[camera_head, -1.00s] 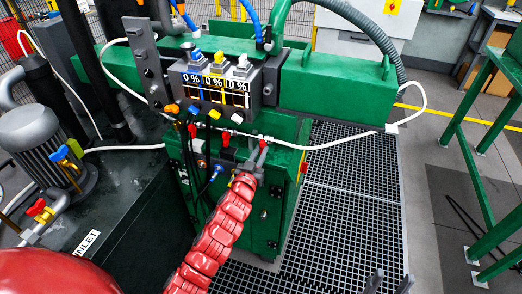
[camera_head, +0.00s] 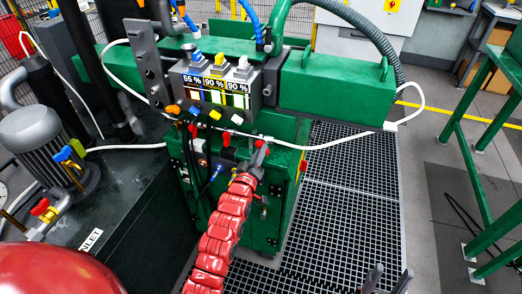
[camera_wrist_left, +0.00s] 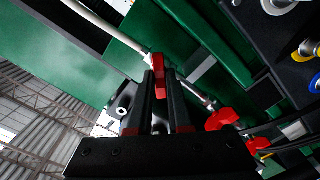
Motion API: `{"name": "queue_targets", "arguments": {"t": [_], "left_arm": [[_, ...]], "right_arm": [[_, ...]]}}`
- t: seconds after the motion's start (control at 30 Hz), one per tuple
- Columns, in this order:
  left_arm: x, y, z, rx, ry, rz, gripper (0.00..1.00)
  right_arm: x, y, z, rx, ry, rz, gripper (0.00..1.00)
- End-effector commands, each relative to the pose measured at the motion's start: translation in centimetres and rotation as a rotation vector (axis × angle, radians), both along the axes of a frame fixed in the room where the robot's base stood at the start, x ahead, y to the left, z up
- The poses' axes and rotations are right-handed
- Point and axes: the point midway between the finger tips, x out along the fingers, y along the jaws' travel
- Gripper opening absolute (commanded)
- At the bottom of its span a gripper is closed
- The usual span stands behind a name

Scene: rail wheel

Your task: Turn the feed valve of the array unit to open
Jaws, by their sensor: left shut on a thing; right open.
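The array unit (camera_head: 214,80) is a grey block with blue, yellow and white knobs and displays reading 55 %, 90 % and 90 %. My left gripper (camera_head: 260,151) is at the white line below it, over the green cabinet. In the left wrist view my left gripper (camera_wrist_left: 161,82) is shut on a red valve handle (camera_wrist_left: 158,63) on that line. In the head view the fingers mostly hide this handle. Another red handle (camera_head: 226,140) sits just left of the gripper. My right gripper (camera_head: 384,279) is open and empty at the bottom edge, over the grating.
The green cabinet (camera_head: 287,190) stands below the unit, with cables in front. A white hose (camera_head: 340,142) runs right from the valve. A motor (camera_head: 35,140) and a tank top are at left. A green frame (camera_head: 465,130) stands at right. The floor grating (camera_head: 345,190) is clear.

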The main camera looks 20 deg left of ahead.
Motion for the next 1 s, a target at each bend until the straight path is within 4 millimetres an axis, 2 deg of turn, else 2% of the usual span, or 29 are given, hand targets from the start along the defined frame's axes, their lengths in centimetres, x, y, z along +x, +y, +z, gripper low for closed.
{"name": "queue_targets", "arguments": {"t": [0.33, 0.6, 0.7, 1.0], "left_arm": [[0.0, 0.0, 0.0, -0.044, -0.001, 0.0, 0.0], [0.0, 0.1, -0.1, -0.36, 0.009, 0.002, 0.0], [0.0, 0.1, 0.0, -0.42, 0.011, 0.002, 0.0], [0.0, 0.0, 0.0, -0.435, 0.013, 0.0, 0.0]], "right_arm": [[0.0, 0.0, -0.3, 0.0, 0.0, 0.0, 0.5], [0.0, 0.0, -1.6, 0.0, 0.0, 0.0, 0.5], [0.0, 0.0, -1.6, 0.0, 0.0, 0.0, 0.5], [0.0, 0.0, -1.6, 0.0, 0.0, 0.0, 0.5]]}}
